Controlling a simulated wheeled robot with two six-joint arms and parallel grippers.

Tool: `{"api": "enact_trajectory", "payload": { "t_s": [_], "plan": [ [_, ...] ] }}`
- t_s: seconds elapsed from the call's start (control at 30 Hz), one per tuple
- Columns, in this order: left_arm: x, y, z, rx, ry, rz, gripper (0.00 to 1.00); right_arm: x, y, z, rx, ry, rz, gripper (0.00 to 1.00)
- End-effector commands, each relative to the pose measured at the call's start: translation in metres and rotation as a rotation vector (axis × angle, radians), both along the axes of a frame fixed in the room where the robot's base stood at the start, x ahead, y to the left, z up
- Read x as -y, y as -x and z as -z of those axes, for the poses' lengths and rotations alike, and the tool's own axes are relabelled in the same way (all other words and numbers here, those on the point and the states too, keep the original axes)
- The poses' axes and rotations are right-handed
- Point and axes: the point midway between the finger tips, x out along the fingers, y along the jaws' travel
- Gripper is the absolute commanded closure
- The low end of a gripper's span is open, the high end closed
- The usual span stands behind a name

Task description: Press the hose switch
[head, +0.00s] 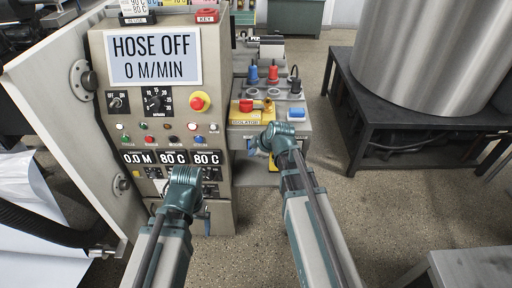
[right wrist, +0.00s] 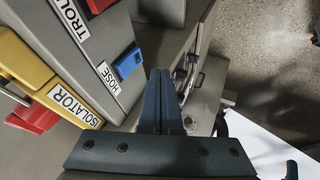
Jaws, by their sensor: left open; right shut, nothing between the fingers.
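The hose switch (right wrist: 128,62) is a small blue rocker beside a white HOSE label, on a grey box, in the right wrist view. A sign (head: 153,57) reads HOSE OFF, 0 M/MIN.
The yellow ISOLATOR plate with a red handle (head: 246,105) is left of the switch. Red and blue connectors (head: 273,73) stand behind it. The control cabinet (head: 214,60) has knobs and a red emergency button (head: 198,102). A dark stand (head: 385,120) is at right, with open floor between.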

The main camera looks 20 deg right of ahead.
Motion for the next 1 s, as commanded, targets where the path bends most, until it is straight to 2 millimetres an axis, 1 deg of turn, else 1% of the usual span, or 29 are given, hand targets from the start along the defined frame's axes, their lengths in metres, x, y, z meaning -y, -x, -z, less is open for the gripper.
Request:
{"api": "enact_trajectory", "payload": {
  "t_s": [0.03,0.1,0.3,0.4,0.5,0.63,1.0],
  "plan": [
    [0.0,0.0,-0.006,0.0,0.0,0.0,0.12,-0.006,0.011,-0.006,0.0,0.0,-0.002,1.0],
    [0.0,0.0,-0.022,0.0,0.0,0.0,0.12,0.0,0.016,-0.022,-0.001,0.0,0.001,1.0],
    [0.0,0.0,-0.053,0.0,0.0,-0.001,0.12,0.009,0.036,-0.053,0.0,0.001,0.0,1.0],
    [0.0,0.0,-0.068,0.0,0.0,-0.001,0.12,0.013,0.045,-0.068,-0.001,0.0,0.002,1.0],
    [0.0,0.0,-0.078,0.0,0.0,-0.001,0.12,0.016,0.053,-0.078,0.0,-0.001,0.001,1.0],
    [0.0,0.0,-0.083,0.0,0.0,-0.001,0.12,0.018,0.058,-0.083,-0.001,0.0,0.0,1.0],
    [0.0,0.0,-0.081,0.0,0.0,-0.001,0.12,0.02,0.059,-0.081,-0.001,0.001,0.0,1.0]
  ]
}}
